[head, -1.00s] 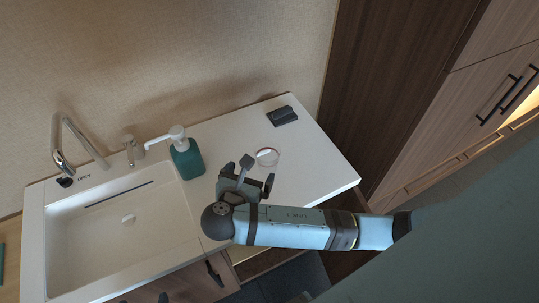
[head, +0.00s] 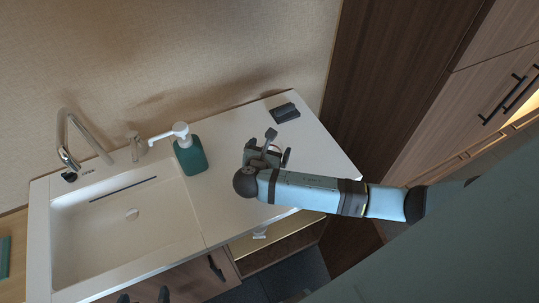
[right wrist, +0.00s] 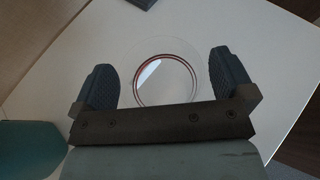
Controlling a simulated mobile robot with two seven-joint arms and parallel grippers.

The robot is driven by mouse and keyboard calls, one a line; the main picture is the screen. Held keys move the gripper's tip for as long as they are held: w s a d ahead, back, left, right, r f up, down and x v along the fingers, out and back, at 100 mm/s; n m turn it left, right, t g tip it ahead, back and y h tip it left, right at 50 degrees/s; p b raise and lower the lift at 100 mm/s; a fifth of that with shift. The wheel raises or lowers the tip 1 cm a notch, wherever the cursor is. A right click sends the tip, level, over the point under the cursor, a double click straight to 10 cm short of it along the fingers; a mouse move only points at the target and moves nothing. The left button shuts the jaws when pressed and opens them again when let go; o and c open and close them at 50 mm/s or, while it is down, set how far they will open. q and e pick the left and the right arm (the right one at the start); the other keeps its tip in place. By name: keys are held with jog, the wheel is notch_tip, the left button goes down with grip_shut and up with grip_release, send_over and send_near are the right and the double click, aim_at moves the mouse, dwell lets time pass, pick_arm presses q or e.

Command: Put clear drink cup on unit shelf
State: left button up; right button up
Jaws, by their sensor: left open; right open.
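The clear drink cup (right wrist: 166,82) stands on the white counter, seen from above in the right wrist view as a clear round rim with a red ring inside. In the head view it is mostly hidden behind my right gripper (head: 273,147). That gripper is open, with one dark finger on each side of the cup in the wrist view; I cannot tell whether they touch it. My left gripper (head: 143,297) shows only as dark tips at the bottom edge, apart from the cup. An open compartment (head: 285,243) with a light floor lies below the counter.
A teal soap bottle (head: 190,157) with a white pump stands beside the sink (head: 110,225) and tap (head: 75,140). A dark grey item (head: 285,113) lies at the counter's back. A tall dark wood panel (head: 385,90) borders the counter on the right.

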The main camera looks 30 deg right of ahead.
jog(key=c, duration=1)
jog(key=shift+o, duration=0.2)
